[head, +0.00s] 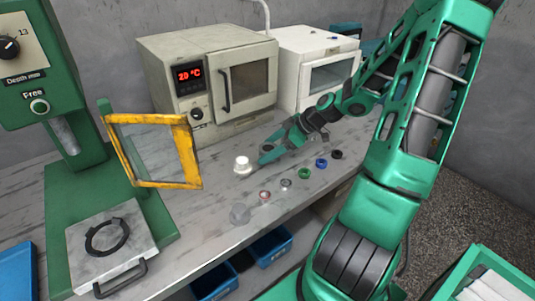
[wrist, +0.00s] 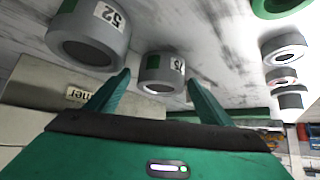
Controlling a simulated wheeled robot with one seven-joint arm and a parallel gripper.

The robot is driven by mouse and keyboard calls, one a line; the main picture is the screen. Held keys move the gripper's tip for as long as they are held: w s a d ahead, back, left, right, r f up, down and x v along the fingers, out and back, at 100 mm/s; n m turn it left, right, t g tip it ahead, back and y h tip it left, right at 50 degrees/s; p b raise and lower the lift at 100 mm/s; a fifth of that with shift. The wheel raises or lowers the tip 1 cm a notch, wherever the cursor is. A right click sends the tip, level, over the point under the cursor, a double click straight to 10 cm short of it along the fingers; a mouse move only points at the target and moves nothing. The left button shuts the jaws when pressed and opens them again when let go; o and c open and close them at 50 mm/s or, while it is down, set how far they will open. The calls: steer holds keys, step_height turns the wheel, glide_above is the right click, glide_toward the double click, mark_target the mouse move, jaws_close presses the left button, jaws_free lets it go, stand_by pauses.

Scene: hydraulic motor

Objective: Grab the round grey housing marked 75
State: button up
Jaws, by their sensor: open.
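The round grey housing marked 75 (wrist: 152,73) shows in the wrist view as a short cylinder with a dark green patch, a white label and a round opening. I cannot pick it out in the head view. My gripper (wrist: 158,82) is open and empty, its two green fingers pointing toward the housing, one on each side of it in the picture. I cannot tell whether they touch it. In the head view my gripper (head: 268,152) is low over the bench, beside the ovens. A larger grey housing (wrist: 82,45) with a differently numbered label is at the upper left.
On the bench (head: 190,228), a white cap-like part (head: 242,164) stands by my gripper. Several small parts, including a green ring (head: 304,172) and a blue ring (head: 321,163), form a row in front. An oven (head: 210,85) stands behind; a yellow-framed guard (head: 155,155) is at left.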

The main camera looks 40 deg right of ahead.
steer(key=c, duration=1.4)
steer(key=shift+r, duration=0.15)
